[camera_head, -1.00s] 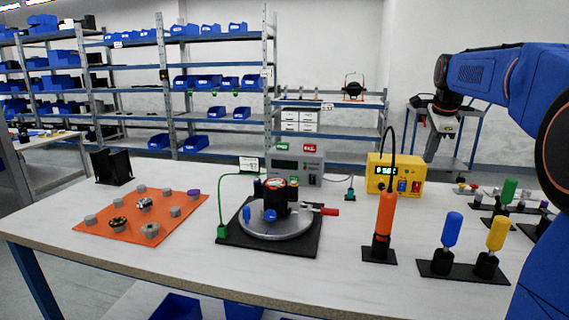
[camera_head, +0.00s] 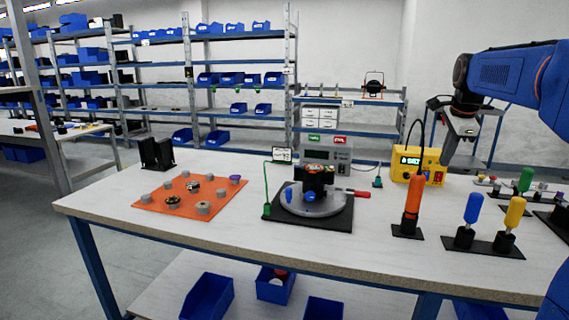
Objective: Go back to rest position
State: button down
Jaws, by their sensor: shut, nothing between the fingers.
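My gripper (camera_head: 447,160) hangs at the end of my blue arm at the right, above the back of the white workbench (camera_head: 230,249), close to the yellow control box (camera_head: 417,165). It points down and appears shut and empty; the fingertips are small in this view. My arm comes in from the right edge. Below it on the bench stand an orange-handled tool (camera_head: 412,205) in a holder, and a blue-handled (camera_head: 472,208) and a yellow-handled tool (camera_head: 514,213) on a black stand.
A round fixture (camera_head: 313,201) on a black plate is at mid-bench. An orange mat (camera_head: 150,205) with several small parts lies to the left, with a black holder (camera_head: 156,153) behind it. Blue bins (camera_head: 208,296) sit beneath. Shelving (camera_head: 240,118) stands behind. Floor at left is free.

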jog(key=s+a+f+n, duration=0.4)
jog(key=s+a+n, duration=0.1)
jog(key=s, duration=0.4)
jog(key=s+a+f+n, duration=0.5)
jog(key=s, duration=0.4)
jog(key=s+a+f+n, duration=0.4)
jog(key=s+a+n, duration=0.15)
jog(key=s, duration=0.35)
jog(key=s+a+f+n+y, duration=0.1)
jog(key=s+a+f+n, duration=0.1)
jog(key=s+f+n, duration=0.3)
jog(key=s+f, duration=0.4)
jog(key=s, duration=0.1)
jog(key=shift+a+f+t, duration=0.2)
jog(key=shift+t, duration=0.2)
